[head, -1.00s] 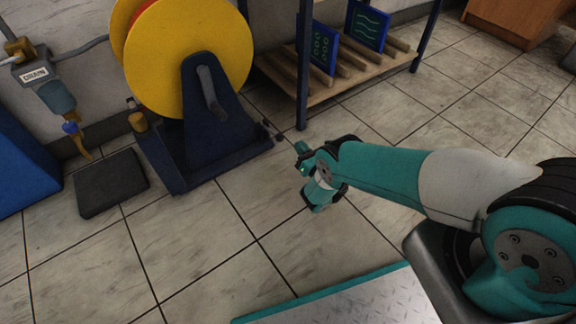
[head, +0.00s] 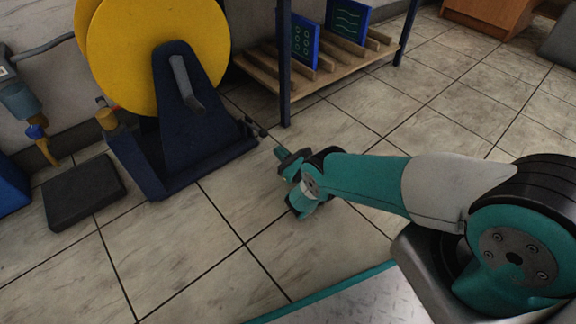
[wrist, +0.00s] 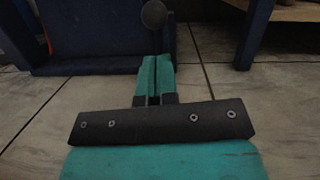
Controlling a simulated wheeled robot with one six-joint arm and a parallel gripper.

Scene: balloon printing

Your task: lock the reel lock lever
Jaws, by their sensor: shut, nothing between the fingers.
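The reel (head: 150,45) is yellow and stands upright on a dark blue stand (head: 190,130). A grey lever (head: 183,84) hangs on the stand's upright. A short rod with a dark round knob (head: 262,132) sticks out low at the stand's right side. I cannot tell for sure which of these is the lock lever. My gripper (head: 281,155) is just right of and below the knob in the head view, shut and empty. In the wrist view my closed teal fingers (wrist: 154,66) point at the stand (wrist: 105,35), with the knob (wrist: 154,14) beyond their tips, apart from them.
A blue shelf post (head: 284,65) stands right behind the knob, with a wooden slatted rack (head: 325,75) holding blue panels. A dark flat pad (head: 84,192) and a drain hose (head: 38,140) are at left. Tiled floor in front of the stand is clear.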

